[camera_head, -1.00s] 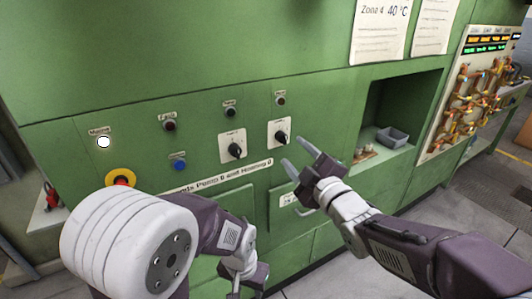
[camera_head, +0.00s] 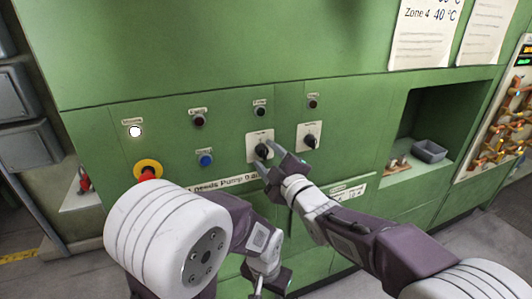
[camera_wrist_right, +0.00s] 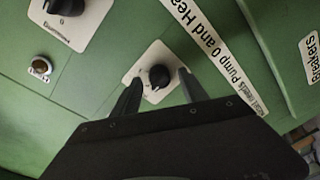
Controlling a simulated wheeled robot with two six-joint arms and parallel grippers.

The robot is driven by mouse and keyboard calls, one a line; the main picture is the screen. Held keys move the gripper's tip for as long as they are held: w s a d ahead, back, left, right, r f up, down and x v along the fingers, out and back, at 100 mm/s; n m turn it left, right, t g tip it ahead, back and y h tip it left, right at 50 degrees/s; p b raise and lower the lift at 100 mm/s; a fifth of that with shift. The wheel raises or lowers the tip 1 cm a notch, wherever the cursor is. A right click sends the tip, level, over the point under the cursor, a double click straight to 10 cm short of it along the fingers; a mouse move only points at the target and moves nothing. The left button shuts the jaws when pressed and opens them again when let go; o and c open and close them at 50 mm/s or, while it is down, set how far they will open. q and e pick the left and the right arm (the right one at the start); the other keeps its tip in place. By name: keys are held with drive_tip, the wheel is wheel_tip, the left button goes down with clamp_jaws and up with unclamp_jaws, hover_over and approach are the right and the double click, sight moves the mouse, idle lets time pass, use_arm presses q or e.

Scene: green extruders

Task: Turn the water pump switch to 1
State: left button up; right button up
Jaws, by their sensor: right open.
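Two black rotary switches on white plates are set in the green panel: a left switch (camera_head: 262,151) and a right switch (camera_head: 309,141). The plate text is too small to tell which is the water pump. My right gripper (camera_head: 271,168) is open at the left switch. In the right wrist view, that knob (camera_wrist_right: 159,76) sits between and just beyond my right fingertips (camera_wrist_right: 160,82), with no grip on it. The other switch (camera_wrist_right: 70,6) is cut off at the upper left there. My left gripper (camera_head: 266,282) hangs low before the panel, its fingers unclear.
A red emergency button on a yellow ring (camera_head: 148,170) is at the left, partly behind my left arm. A blue button (camera_head: 206,160) and small dark buttons (camera_head: 198,120) surround the switches. A recess with a grey bin (camera_head: 430,151) is at the right.

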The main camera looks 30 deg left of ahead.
drive_tip(key=shift+w+a, duration=0.2)
drive_tip(key=shift+w, duration=0.05)
clamp_jaws()
